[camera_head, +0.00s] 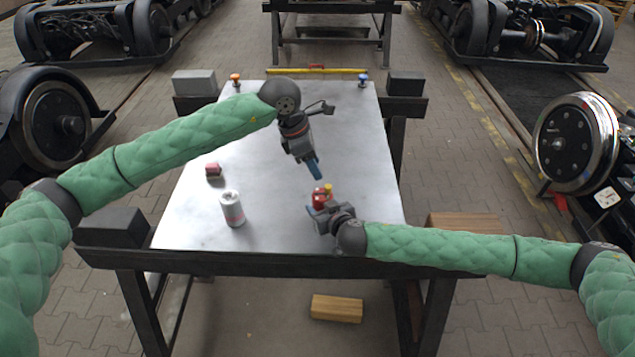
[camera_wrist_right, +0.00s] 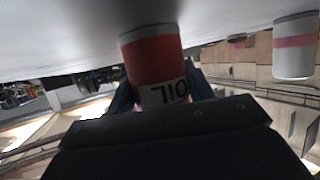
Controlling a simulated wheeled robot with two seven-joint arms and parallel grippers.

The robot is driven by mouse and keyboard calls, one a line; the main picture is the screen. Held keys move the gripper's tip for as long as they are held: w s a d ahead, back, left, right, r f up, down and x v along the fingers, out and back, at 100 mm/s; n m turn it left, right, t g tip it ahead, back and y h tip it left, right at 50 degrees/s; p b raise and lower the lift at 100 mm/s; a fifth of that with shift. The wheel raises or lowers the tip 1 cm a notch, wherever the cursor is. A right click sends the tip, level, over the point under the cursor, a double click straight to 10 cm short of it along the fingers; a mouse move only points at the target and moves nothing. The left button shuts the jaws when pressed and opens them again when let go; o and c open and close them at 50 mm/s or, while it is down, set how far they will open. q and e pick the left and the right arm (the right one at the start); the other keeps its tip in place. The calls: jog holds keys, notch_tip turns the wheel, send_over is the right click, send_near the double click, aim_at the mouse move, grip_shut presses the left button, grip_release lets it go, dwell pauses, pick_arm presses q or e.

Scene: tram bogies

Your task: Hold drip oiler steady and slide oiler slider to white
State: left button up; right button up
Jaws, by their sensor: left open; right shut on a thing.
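The drip oiler (camera_head: 320,198) is a small red body with a yellow part at its top, standing near the front right of the metal table. In the right wrist view it is a red cylinder (camera_wrist_right: 153,62) with a white band lettered OIL. My right gripper (camera_head: 319,208) is shut on it from the front, a finger on each side. My left gripper (camera_head: 315,170) is open, pointing down, just behind and above the oiler and apart from it. The slider and its colour marks are too small to make out.
A white can with a red band (camera_head: 232,208) stands at the table's front left; it also shows in the wrist view (camera_wrist_right: 294,48). A yellow bar (camera_head: 315,71) lies along the back edge. The table's (camera_head: 270,215) middle is clear.

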aim_at(328, 186)
pick_arm(q)
jog(key=shift+m, duration=0.9)
jog(key=x, duration=0.5)
jog(key=w+x, duration=0.1)
jog(key=x, duration=0.2)
jog(key=shift+d+f, duration=0.15)
jog(key=shift+f, duration=0.15)
grip_shut()
